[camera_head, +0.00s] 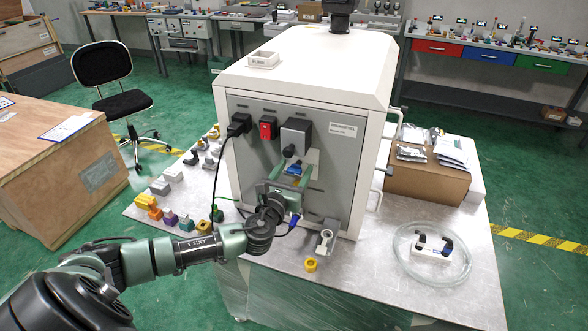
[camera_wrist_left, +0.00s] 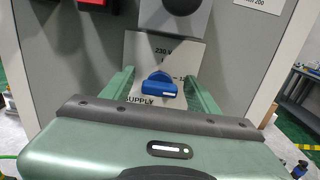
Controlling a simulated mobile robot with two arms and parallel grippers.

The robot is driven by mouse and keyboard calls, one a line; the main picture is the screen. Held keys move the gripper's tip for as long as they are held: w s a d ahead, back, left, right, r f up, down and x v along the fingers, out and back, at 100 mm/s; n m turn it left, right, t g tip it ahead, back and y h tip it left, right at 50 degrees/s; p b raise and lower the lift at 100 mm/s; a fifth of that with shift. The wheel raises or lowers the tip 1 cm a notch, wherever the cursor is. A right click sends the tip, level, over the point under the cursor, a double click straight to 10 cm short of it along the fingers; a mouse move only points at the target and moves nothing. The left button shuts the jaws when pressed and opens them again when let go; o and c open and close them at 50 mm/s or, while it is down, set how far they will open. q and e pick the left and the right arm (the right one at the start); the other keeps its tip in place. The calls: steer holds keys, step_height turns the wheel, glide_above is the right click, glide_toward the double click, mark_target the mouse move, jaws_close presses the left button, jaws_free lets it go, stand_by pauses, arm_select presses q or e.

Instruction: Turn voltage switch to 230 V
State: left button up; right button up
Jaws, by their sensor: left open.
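The blue voltage switch (camera_wrist_left: 160,87) sits on a pale label plate (camera_wrist_left: 142,55) that reads "230 V" above it and "SUPPLY" below. Its short white mark lies on the right part of the knob. Other print on the plate is partly hidden. In the head view the switch (camera_head: 294,170) is on the grey panel of the white machine (camera_head: 300,65). My left gripper (camera_head: 293,173) is open in front of the panel; it also shows in the wrist view (camera_wrist_left: 161,82). Its green fingers stand on either side of the knob with gaps between.
A black plug with cable (camera_head: 238,124), a red switch (camera_head: 267,128) and a grey box (camera_head: 296,134) are on the panel above. A grey clamp-like part (camera_head: 325,240) and a yellow ring (camera_head: 311,264) stand below. A cardboard box (camera_head: 425,182) is at the right.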

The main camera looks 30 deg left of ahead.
steer(key=shift+d, duration=0.1)
arm_select(q)
jaws_close()
arm_select(e)
steer(key=shift+s+d, duration=0.1)
steer(key=shift+d, duration=0.3)
